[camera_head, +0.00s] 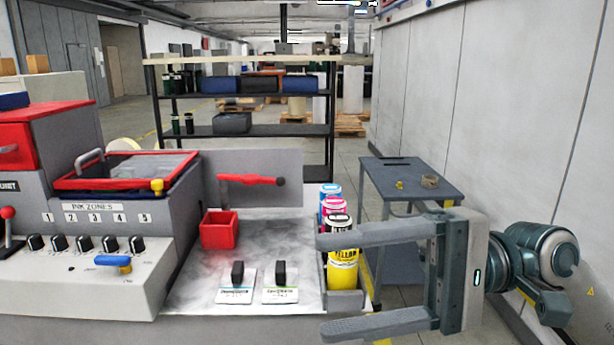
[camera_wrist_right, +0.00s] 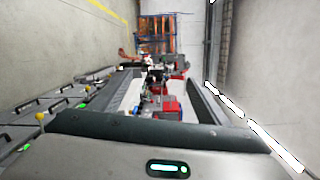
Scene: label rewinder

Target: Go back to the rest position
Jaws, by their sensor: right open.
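My right gripper (camera_head: 350,284) reaches in from the right in the head view, in front of the machine's worktop. Its two long fingers are spread wide apart, one above the other, with nothing held. The yellow ink bottle (camera_head: 343,270) shows behind and between the fingers; I cannot tell how near it is. Magenta and cyan bottles stand in a row behind it. The right wrist view shows the gripper body (camera_wrist_right: 165,140) across the bottom and a blurred, turned view of machines. My left gripper is not in view.
The worktop (camera_head: 190,290) carries a red cup (camera_head: 219,230) and two black-handled switches. A control panel (camera_head: 80,265) with knobs stands at the left. A small grey table (camera_head: 410,178) stands behind the gripper, and a wall (camera_head: 500,110) runs along the right.

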